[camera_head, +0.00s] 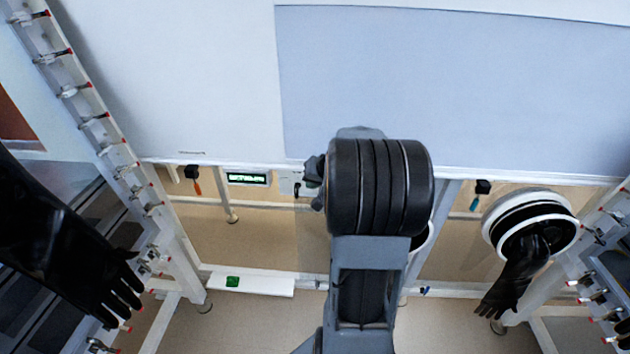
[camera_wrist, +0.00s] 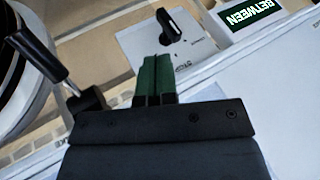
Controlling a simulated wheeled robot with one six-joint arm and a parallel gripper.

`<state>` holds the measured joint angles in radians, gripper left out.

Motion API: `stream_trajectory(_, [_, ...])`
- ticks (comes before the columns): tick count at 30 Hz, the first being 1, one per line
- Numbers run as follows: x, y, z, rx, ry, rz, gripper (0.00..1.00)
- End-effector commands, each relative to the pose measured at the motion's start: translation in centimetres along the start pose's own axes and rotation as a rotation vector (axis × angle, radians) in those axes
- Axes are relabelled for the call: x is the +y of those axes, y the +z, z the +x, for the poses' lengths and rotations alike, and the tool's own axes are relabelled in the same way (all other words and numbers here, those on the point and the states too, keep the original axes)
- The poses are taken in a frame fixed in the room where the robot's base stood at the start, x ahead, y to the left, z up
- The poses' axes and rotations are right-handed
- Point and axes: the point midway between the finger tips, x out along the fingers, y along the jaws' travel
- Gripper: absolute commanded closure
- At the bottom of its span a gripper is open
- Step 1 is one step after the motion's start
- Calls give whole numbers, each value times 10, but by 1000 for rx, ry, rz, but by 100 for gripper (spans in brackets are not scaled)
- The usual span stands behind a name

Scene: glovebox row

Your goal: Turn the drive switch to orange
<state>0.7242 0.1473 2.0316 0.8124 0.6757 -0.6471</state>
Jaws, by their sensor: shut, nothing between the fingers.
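In the wrist view a black rotary knob (camera_wrist: 168,25) with a pale pointer line sits on a light grey switch plate (camera_wrist: 195,55). The plate's small lettering is too blurred to read. My gripper (camera_wrist: 157,62) has green fingers, closed together and empty. The fingertips appear just below the knob in the picture, apart from it. My fingers are hidden there.
A black-gripped lever (camera_wrist: 38,50) stands left of my gripper in the wrist view. In the head view an orange-tipped handle (camera_head: 195,181) and a teal-tipped handle (camera_head: 480,192) hang below the panel. Black gloves (camera_head: 515,275) hang right and left.

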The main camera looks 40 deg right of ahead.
Motion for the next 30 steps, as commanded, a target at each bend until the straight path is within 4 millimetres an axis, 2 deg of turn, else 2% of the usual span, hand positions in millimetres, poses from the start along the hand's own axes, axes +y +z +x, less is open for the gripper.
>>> stream_trajectory(1, [0,1,10,-4,-1,0,100])
stream_trajectory(6, [0,0,32,-2,0,-1,100])
stream_trajectory(12, [0,0,46,-2,0,-1,100])
stream_trajectory(30, [1,-3,46,-1,22,1,100])
